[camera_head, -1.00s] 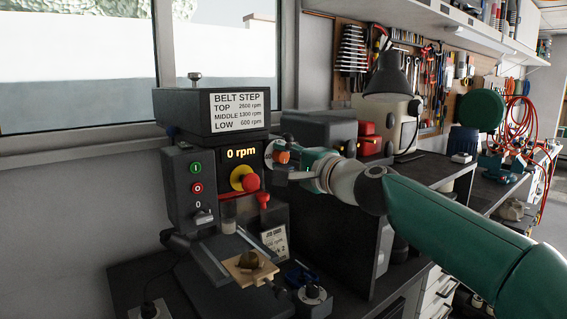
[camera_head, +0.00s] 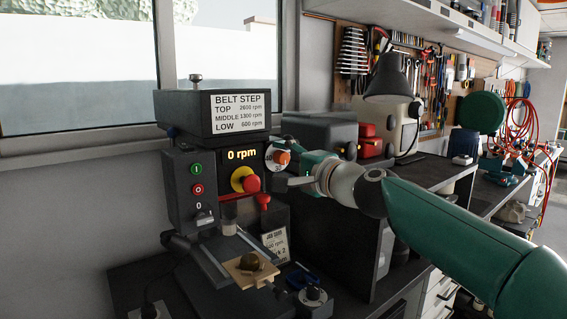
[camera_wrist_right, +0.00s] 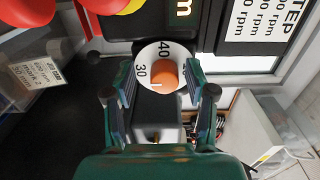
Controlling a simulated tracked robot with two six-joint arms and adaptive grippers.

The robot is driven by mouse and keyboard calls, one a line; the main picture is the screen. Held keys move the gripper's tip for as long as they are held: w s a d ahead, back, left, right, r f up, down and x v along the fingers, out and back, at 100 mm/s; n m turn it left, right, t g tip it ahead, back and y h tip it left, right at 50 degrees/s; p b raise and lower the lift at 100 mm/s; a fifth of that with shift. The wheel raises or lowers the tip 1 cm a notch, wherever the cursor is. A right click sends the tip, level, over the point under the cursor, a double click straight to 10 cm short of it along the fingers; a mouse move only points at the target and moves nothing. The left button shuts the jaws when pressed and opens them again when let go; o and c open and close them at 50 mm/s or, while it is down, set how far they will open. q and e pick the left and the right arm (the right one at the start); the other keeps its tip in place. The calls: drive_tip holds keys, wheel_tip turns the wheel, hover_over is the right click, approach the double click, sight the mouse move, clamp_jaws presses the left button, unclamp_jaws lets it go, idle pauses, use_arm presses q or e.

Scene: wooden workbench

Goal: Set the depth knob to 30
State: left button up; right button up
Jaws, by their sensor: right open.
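The depth knob is an orange cap (camera_head: 283,158) on the right side of the drill press head. In the right wrist view, the orange knob (camera_wrist_right: 166,75) sits on a white dial (camera_wrist_right: 150,52) with 30 and 40 readable. A short white mark shows at the knob's lower left, on the side of the 30; its exact reading is unclear. My right gripper (camera_wrist_right: 160,76) is open, with one finger on each side of the dial and gaps between fingers and knob. My left gripper is not in view.
The drill press display (camera_head: 241,155) reads 0 rpm. A wooden block (camera_head: 250,268) lies on the press table. A dark cabinet (camera_head: 325,245) stands below my right arm.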

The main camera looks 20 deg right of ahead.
drive_tip(key=shift+s+d+r, duration=0.1)
drive_tip(key=shift+s+d, duration=0.15)
drive_tip(key=shift+s, duration=0.25)
drive_tip(key=v, duration=1.1)
drive_tip(key=shift+a, duration=0.15)
